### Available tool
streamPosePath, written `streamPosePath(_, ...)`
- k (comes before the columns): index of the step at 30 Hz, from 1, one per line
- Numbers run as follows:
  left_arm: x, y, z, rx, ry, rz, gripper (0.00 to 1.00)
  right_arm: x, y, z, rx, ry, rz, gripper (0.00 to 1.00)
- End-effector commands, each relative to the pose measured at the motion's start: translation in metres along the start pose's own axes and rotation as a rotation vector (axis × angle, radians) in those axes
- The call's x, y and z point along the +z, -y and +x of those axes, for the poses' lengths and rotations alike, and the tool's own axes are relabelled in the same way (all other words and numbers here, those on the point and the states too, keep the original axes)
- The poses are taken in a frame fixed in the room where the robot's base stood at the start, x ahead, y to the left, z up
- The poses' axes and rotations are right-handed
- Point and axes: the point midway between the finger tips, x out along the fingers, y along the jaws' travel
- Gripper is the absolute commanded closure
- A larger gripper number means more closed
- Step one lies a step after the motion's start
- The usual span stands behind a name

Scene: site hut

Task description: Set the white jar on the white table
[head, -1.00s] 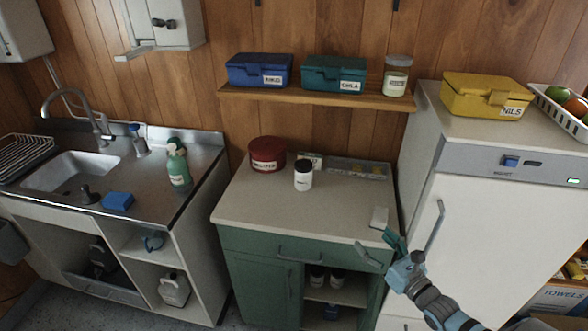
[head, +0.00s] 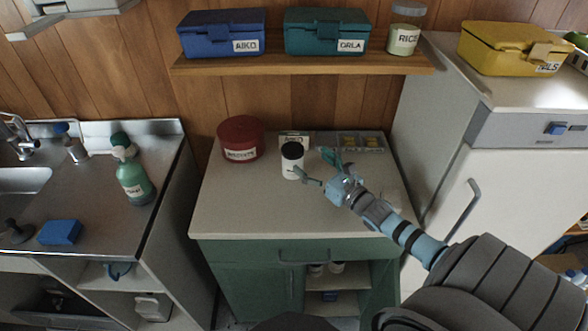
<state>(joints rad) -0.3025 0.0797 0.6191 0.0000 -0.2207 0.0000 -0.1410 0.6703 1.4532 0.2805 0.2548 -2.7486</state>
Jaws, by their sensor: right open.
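The white jar (head: 290,169) with a black lid stands upright on the pale top of the green cabinet (head: 240,205), right of a red tin. My right gripper (head: 310,162) is open, just right of the jar, with its fingers pointing towards it. The lower fingertip overlaps the jar's right edge in the picture; I cannot tell whether it touches. No separate white table shows in view. My left gripper is not in view.
A small labelled card (head: 295,138) and a divided tray (head: 360,143) lie behind. A shelf (head: 300,66) with boxes is above, and a white fridge (head: 510,190) stands right. The cabinet top's front left is clear.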

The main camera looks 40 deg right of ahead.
Motion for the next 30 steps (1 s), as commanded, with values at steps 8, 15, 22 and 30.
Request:
streamPosePath(8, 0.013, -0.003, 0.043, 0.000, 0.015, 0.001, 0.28, -0.007, -0.002, 0.032, 0.003, 0.000, -0.002, 0.23)
streamPosePath(15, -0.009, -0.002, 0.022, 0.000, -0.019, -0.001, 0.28, 0.007, -0.004, 0.053, -0.002, -0.002, 0.001, 0.23)
streamPosePath(22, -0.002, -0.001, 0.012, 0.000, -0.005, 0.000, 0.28, 0.004, -0.004, 0.074, 0.000, -0.002, 0.000, 0.23)
streamPosePath(30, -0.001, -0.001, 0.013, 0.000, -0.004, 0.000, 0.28, 0.002, -0.003, 0.073, 0.000, -0.003, -0.001, 0.40)
